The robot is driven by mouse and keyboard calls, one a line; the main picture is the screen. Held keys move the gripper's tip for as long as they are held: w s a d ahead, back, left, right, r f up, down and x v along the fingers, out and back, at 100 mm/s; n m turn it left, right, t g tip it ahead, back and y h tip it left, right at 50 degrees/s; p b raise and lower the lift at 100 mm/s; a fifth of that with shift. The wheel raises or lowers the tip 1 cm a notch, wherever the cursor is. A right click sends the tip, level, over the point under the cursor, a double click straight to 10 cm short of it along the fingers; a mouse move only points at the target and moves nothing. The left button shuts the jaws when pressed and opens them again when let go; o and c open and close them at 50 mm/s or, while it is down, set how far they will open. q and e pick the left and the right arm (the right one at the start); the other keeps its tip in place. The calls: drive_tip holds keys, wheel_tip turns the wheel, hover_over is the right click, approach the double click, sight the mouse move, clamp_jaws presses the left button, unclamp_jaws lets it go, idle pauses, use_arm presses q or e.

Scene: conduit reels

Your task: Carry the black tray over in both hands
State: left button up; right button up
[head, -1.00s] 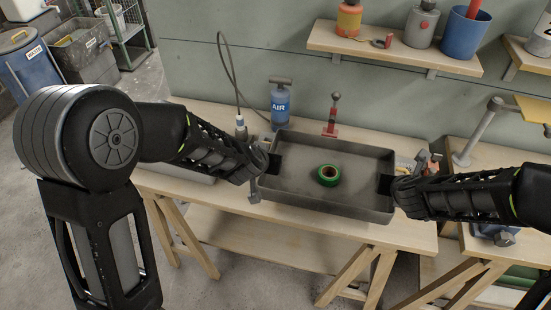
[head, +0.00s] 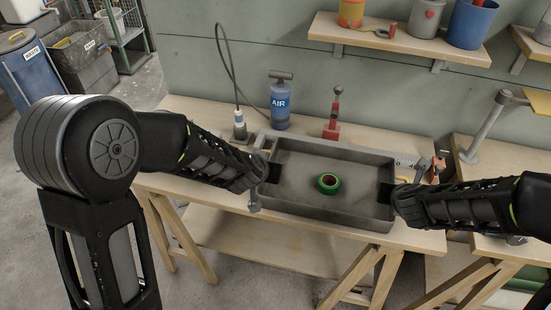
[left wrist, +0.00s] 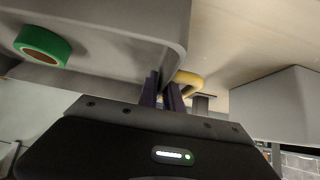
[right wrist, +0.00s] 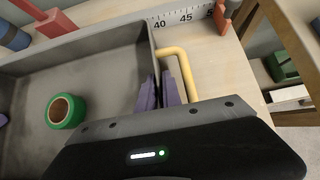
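The tray (head: 335,216), dark grey to black, lies level over the bench with a green tape roll (head: 328,183) inside. My left gripper (head: 268,172) is closed over its left end wall, one finger inside. In the left wrist view the fingers (left wrist: 163,92) sit at the wall, beside a yellow handle (left wrist: 188,78). My right gripper (head: 390,192) holds the right end wall the same way. In the right wrist view its fingers (right wrist: 160,92) straddle the wall, inside the yellow handle (right wrist: 182,62). I cannot tell whether the tray's bottom touches the bench.
Bare wood (head: 425,238) shows along the front right.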

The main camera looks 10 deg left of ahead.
use_arm(q)
drive_tip(key=o, duration=0.3)
drive_tip(key=shift+r, duration=0.1)
use_arm(e)
drive_tip(key=o, duration=0.3)
drive_tip(key=shift+r, duration=0.1)
